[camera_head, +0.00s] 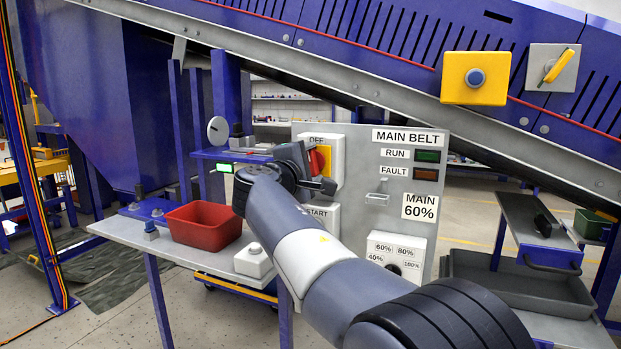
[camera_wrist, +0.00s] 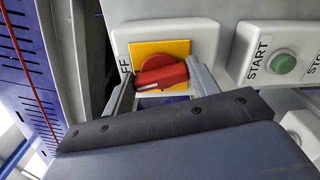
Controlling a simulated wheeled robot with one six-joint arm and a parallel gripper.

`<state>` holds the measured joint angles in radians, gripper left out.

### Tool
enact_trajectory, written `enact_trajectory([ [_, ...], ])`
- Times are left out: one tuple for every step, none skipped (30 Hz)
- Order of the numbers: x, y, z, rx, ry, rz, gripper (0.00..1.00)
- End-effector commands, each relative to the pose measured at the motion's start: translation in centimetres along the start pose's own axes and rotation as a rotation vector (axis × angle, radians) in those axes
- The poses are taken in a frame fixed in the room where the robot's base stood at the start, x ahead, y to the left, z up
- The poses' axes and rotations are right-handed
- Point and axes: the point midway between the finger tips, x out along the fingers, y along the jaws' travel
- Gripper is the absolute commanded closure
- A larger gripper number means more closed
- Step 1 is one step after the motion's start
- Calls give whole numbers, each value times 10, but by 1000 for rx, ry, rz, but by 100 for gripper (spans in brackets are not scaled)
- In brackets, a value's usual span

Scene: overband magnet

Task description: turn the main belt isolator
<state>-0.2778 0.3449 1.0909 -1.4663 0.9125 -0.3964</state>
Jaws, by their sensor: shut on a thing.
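The main belt isolator is a red rotary handle on a yellow plate in a pale box. It shows in the wrist view (camera_wrist: 165,72) and partly behind my arm in the head view (camera_head: 322,160). My gripper (camera_wrist: 160,80) is at the handle, its two fingers on either side of the red grip and shut on it. My gripper (camera_head: 318,170) also shows in front of the isolator in the head view. In the wrist view the grip lies nearly crosswise between the fingers. An "OFF" label on the box is partly covered by a finger.
The grey panel (camera_head: 440,150) carries RUN and FAULT lamps, a "MAIN 60%" label and a speed selector box (camera_head: 397,250). A red bin (camera_head: 203,224) stands on the table to the left.

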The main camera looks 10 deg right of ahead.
Motion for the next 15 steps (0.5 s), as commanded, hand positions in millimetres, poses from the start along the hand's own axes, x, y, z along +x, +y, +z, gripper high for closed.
enact_trajectory([
  [0, -4, -1, 33, -1, -1, 66],
  [0, -4, -1, 54, -1, -1, 66],
  [0, -4, -1, 77, -2, 0, 66],
  [0, -4, -1, 94, -2, -1, 66],
  [0, -4, -1, 110, -2, -1, 66],
  [0, -4, 0, 129, -2, -1, 66],
  [0, -4, 0, 143, -2, -1, 66],
  [0, -3, 0, 155, -2, -1, 66],
  [0, -3, 0, 169, -2, -2, 66],
  [0, -3, 0, 178, -2, -2, 66],
  [0, -3, 0, 186, -2, -2, 66],
  [0, -3, 0, 197, -2, -2, 66],
  [0, -3, 0, 203, -2, -2, 66],
  [0, -2, 0, 209, -2, -2, 66],
  [0, -2, 0, 214, -2, -2, 66],
])
